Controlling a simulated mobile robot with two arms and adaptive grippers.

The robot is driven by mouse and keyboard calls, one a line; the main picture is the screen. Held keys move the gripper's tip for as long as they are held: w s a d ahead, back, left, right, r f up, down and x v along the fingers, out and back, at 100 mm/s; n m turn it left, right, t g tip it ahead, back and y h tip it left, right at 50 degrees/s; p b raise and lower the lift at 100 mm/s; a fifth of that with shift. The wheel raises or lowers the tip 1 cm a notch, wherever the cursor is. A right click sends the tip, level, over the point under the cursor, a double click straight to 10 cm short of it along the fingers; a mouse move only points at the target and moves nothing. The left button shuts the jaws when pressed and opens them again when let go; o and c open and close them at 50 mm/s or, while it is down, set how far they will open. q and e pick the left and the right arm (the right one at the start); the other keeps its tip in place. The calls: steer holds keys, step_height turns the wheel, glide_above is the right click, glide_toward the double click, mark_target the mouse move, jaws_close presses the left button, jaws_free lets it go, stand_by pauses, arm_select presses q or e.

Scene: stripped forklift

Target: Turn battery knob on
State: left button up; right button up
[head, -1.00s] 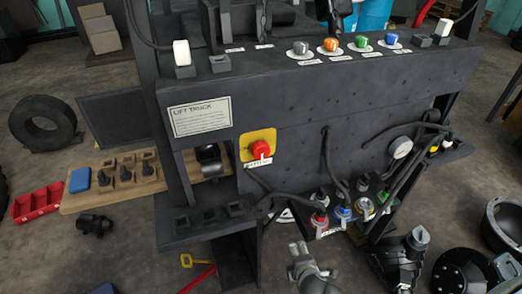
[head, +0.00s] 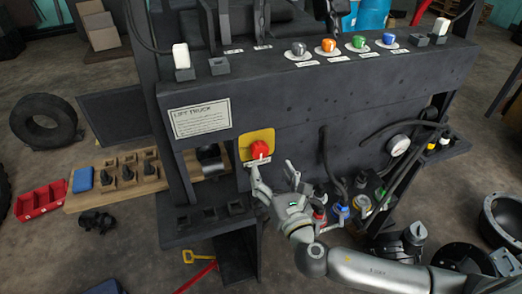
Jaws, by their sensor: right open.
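The battery knob is a red knob (head: 259,149) on a yellow plate (head: 245,141) on the front of the dark lift truck panel (head: 300,115). My right gripper (head: 272,168) is open, its two fingers spread just below and to the right of the knob. The left finger's tip is close to the knob's lower edge; I cannot tell whether it touches. The label under the knob is partly covered by that finger. My left gripper is not in view.
Red, blue and yellow hose fittings (head: 341,212) with black hoses sit right of my gripper. A gauge (head: 398,145) is farther right. Grey, orange, green and blue knobs (head: 329,46) line the top ledge. A red tray (head: 41,199) lies on the floor at left.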

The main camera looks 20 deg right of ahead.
mark_target(261, 154)
steer(key=w+p, duration=0.1)
steer(key=w, duration=0.6)
steer(key=shift+w+a+p, duration=0.15)
steer(key=shift+w+p, duration=0.05)
steer(key=shift+p, duration=0.15)
steer(key=shift+w, duration=0.65)
steer(key=shift+f, duration=0.1)
steer(key=c, duration=1)
